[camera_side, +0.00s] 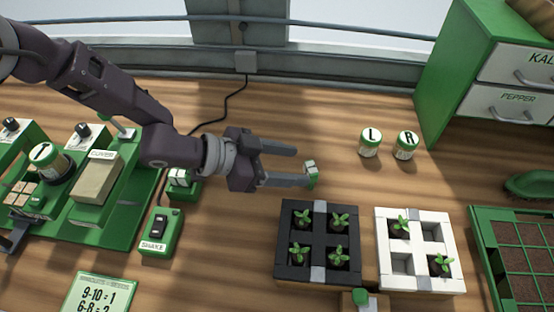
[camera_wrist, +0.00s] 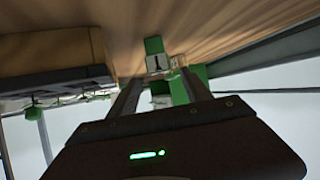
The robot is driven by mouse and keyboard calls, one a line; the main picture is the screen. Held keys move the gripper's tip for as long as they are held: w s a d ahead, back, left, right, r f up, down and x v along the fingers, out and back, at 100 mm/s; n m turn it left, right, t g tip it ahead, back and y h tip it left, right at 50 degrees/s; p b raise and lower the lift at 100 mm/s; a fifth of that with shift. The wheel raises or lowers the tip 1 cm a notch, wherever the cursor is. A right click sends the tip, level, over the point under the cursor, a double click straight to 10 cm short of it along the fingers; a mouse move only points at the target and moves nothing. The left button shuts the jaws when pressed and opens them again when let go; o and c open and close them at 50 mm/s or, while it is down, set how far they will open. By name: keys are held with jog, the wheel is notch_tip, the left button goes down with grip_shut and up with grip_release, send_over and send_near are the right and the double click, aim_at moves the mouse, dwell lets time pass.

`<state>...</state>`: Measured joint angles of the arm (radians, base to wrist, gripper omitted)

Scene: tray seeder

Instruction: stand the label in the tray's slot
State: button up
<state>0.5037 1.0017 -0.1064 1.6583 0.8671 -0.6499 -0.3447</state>
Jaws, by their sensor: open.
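My gripper (camera_side: 300,165) is open above the table, left of the jars and behind the black tray. A small green and white piece (camera_side: 312,176), which looks like the label, is at the tip of its lower finger. I cannot tell whether it touches that finger. The black tray (camera_side: 283,240) holds several seedlings and has grey patches at its back and front middle, perhaps the slot. A white tray (camera_side: 381,250) with seedlings and empty cells stands to its right. In the wrist view, green and white shapes (camera_wrist: 160,63) show near my fingertips (camera_wrist: 158,88).
Two jars marked L (camera_side: 370,143) and R (camera_side: 405,145) stand right of my gripper. A green drawer cabinet (camera_side: 455,60) is at back right. A green-topped block (camera_side: 361,298) is in front of the trays. A switch box (camera_side: 160,235) and green machine (camera_side: 125,225) are left.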

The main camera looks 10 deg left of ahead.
jog(key=v, duration=0.4)
